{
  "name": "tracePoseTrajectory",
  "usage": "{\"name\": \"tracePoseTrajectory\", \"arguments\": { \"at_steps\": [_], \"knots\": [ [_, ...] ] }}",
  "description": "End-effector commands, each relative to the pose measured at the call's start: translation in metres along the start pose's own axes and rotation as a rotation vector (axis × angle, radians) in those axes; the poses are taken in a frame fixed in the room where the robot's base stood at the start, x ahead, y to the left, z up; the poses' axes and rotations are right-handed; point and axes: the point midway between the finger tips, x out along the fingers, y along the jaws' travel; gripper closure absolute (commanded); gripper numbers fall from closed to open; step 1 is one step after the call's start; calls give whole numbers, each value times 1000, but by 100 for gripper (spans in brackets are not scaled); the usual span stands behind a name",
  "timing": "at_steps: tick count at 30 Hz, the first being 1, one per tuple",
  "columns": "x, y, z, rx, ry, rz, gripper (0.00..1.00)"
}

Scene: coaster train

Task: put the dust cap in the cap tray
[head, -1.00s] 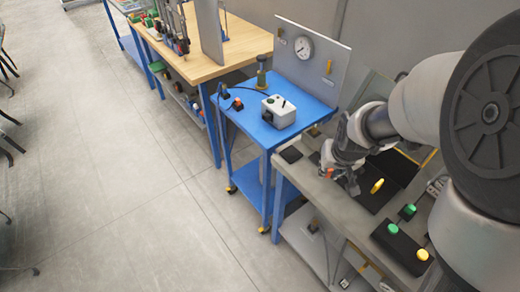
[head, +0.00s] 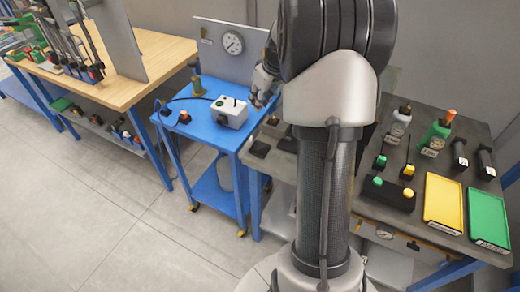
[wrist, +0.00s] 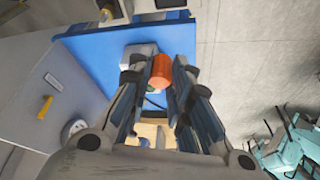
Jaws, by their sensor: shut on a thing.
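My gripper (wrist: 163,82) is shut on an orange, ridged round cap, which I take to be the dust cap (wrist: 162,69). In the head view my gripper (head: 258,98) is above the right edge of the blue cart, beside the grey box; the cap cannot be made out there. A yellow tray (head: 444,202) and a green tray (head: 487,217) lie on the grey bench at the right. Which tray is the cap tray, I cannot tell.
The blue cart (head: 203,130) carries a grey-white box (head: 230,112) with a cable; a gauge panel (head: 215,45) stands behind it. The grey bench (head: 400,212) holds button boxes, bottles and black handled tools. A wooden bench (head: 130,85) is at the left.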

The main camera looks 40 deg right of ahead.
Motion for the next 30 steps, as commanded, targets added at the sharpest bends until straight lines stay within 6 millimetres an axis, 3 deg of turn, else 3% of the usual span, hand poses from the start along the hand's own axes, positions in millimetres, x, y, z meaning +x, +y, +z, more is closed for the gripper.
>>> {"name": "tracePoseTrajectory", "arguments": {
  "at_steps": [5, 18, 30],
  "knots": [
    [20, 7, 11, -4, -3, -5, 96],
    [125, 4, 54, -5, -3, -4, 96],
    [162, 4, 70, -4, -3, -3, 96]
  ]
}}
